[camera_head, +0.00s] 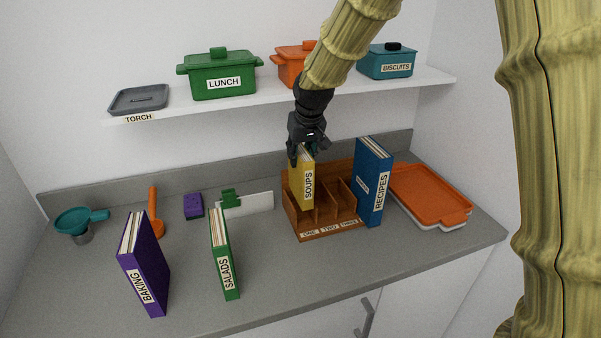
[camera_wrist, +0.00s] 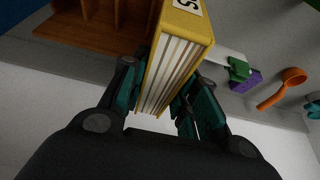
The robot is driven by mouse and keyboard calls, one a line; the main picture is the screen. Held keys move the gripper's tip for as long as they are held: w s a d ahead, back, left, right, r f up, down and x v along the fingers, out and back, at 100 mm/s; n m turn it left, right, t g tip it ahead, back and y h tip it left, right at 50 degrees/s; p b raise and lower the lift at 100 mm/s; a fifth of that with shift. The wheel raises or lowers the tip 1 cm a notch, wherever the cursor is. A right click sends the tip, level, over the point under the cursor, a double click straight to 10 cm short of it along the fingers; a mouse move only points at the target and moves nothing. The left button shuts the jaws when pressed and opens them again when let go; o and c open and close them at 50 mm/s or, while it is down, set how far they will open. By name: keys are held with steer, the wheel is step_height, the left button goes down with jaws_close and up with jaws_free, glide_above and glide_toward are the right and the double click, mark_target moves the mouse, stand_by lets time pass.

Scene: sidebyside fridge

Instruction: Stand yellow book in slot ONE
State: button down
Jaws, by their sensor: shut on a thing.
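The yellow book (camera_head: 308,184), labelled SOUPS, stands upright at the left end of the wooden rack (camera_head: 329,233), in line with the slot labelled ONE. Its lower end is behind the rack's front, so I cannot tell whether it rests on the slot floor. My gripper (camera_head: 304,150) is shut on the top of the yellow book. In the wrist view the yellow book (camera_wrist: 180,55) is between the two fingers of my gripper (camera_wrist: 160,105), and the rack (camera_wrist: 95,30) is beside it. The slots labelled TWO and THREE look empty.
A blue RECIPES book (camera_head: 371,185) stands against the rack's right side. An orange-lidded tray (camera_head: 430,193) lies further right. A green SALADS book (camera_head: 224,255) and purple BAKING book (camera_head: 145,265) stand at the front left. A shelf (camera_head: 290,92) with pots is above.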

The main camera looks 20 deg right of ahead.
mark_target(300, 175)
steer(key=shift+w+f+p, duration=0.1)
steer(key=shift+f+p, duration=0.65)
steer(key=shift+f, duration=2.85)
steer(key=shift+r, duration=0.1)
steer(key=c, duration=1.1)
jaws_free()
steer(key=shift+f, duration=0.2)
steer(key=shift+r, duration=0.2)
steer(key=shift+b+v, duration=1.3)
steer(key=shift+v, duration=4.7)
